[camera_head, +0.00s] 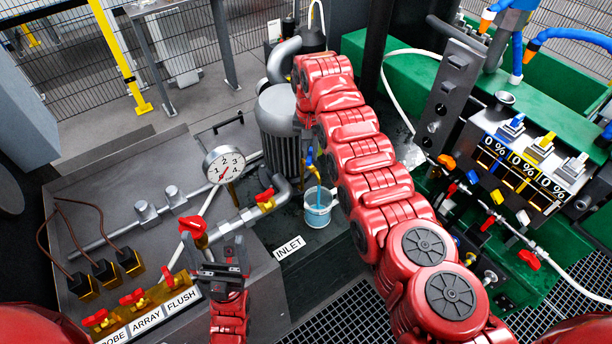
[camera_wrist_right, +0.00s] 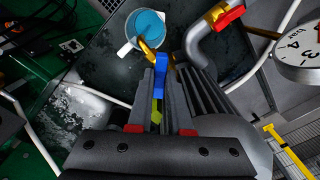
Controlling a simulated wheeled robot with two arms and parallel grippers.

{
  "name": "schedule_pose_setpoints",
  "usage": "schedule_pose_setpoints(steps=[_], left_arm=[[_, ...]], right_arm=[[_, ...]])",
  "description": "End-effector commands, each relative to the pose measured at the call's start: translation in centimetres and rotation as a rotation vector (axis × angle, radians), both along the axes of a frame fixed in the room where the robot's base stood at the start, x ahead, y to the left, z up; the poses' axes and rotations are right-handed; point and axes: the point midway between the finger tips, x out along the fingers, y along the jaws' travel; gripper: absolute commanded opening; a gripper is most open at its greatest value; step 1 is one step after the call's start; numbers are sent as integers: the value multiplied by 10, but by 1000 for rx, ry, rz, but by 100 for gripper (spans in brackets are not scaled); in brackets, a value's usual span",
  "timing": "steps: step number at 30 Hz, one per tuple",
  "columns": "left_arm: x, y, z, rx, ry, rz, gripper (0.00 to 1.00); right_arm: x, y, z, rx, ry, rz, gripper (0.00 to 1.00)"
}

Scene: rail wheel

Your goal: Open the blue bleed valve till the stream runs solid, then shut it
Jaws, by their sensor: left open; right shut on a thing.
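The blue bleed valve handle (camera_wrist_right: 161,70) is between the fingers of my right gripper (camera_wrist_right: 163,85) in the right wrist view. In the head view the blue handle (camera_head: 309,157) shows beside my right arm, which hides most of that gripper. A brass spout (camera_wrist_right: 150,52) points into a pale bucket (camera_head: 318,217) holding blue liquid (camera_wrist_right: 150,24). A thin blue stream (camera_head: 319,188) seems to fall into the bucket; I cannot tell whether it is solid or broken. My left gripper (camera_head: 222,262) is open and empty above the bench near the red-handled valves.
A pressure gauge (camera_head: 224,165) stands left of the grey ribbed cylinder (camera_head: 280,128). A red-handled valve (camera_head: 266,198) sits on the pipe near the bucket. Labelled red valves (camera_head: 133,298) line the front left. A green unit with a 0 % panel (camera_head: 520,165) stands right.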

Motion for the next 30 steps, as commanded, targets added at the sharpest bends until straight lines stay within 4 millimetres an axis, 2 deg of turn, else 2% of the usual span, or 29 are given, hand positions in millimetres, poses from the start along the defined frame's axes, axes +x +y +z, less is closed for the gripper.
schedule_pose_setpoints(steps=[3, 11, 15, 20, 30], left_arm=[[0, 0, -5, 0, 0, 0, 94], [0, 0, -6, 0, 0, 0, 94], [0, 0, -18, 0, 0, 0, 94], [0, 0, -24, 0, 0, 0, 94], [0, 0, -27, 0, 0, 0, 94]], right_arm=[[-1, -1, -3, -2, 4, -72, 0], [-1, 0, -3, -2, 6, -89, 0], [-2, 0, -7, -3, 8, -260, 0], [-2, 0, -5, -4, 8, -410, 0], [-2, 0, -5, -4, 8, -456, 0]])
